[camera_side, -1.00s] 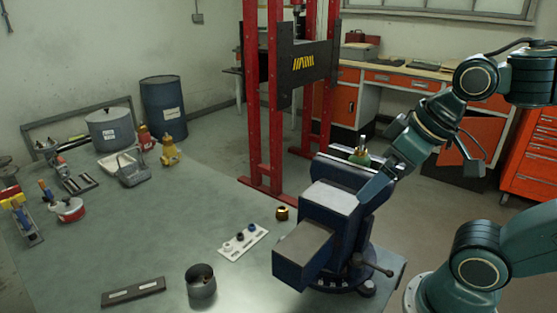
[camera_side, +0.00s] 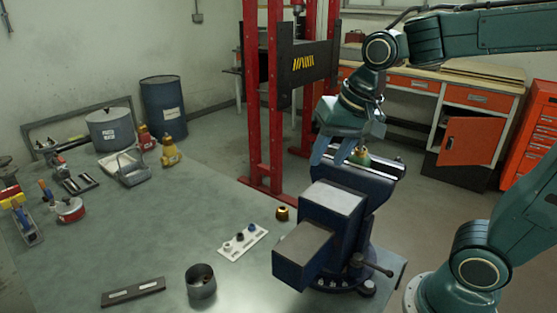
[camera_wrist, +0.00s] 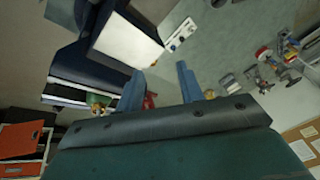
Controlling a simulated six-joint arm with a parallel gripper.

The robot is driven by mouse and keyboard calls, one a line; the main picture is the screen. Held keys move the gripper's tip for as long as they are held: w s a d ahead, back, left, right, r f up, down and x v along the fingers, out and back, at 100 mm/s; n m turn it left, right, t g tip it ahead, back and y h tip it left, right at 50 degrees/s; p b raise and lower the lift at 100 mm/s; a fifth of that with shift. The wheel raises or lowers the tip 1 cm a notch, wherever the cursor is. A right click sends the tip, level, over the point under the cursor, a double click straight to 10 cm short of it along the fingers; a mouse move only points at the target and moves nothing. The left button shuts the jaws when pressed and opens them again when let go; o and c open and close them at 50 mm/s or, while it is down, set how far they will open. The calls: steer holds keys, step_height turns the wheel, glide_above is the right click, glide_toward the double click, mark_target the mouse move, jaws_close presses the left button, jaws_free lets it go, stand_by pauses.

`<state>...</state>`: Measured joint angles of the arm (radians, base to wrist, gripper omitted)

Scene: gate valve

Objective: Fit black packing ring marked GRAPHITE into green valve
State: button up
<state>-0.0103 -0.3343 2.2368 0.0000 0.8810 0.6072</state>
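My gripper (camera_side: 332,158) is in the air above the back of the blue vise, fingers pointing down. In the wrist view its two fingers (camera_wrist: 158,85) are spread wide with nothing between them. The green valve (camera_side: 362,157) is in the vise, partly hidden behind my gripper in the side view. A white strip (camera_side: 245,243) on the bench in front of the vise carries small rings. The dark ring (camera_side: 240,237) in the middle looks black, with a blue one (camera_side: 252,228) beside it. The GRAPHITE mark is too small to read. The strip also shows in the wrist view (camera_wrist: 180,34).
The blue vise (camera_side: 333,199) is a large obstacle at the bench's right edge. A brass nut (camera_side: 282,213) stands between strip and vise. A grey cup (camera_side: 201,281) and a dark labelled plate (camera_side: 133,291) are near the front. Red press posts (camera_side: 253,100) rise behind. Mid-bench is clear.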

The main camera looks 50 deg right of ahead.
steer(key=w+f+m+g, duration=0.1)
steer(key=w+f+m, duration=0.3)
steer(key=w, duration=0.5)
steer(key=m+g, duration=0.3)
steer(key=m, duration=1.2)
glide_above(240, 239)
step_height(240, 239, down, 20)
steer(key=shift+w+d+f+n, duration=0.2)
steer(key=shift+w+d+n, duration=0.1)
steer(key=shift+w+d, duration=0.05)
steer(key=shift+f, duration=0.25)
steer(key=shift+f, duration=3.2)
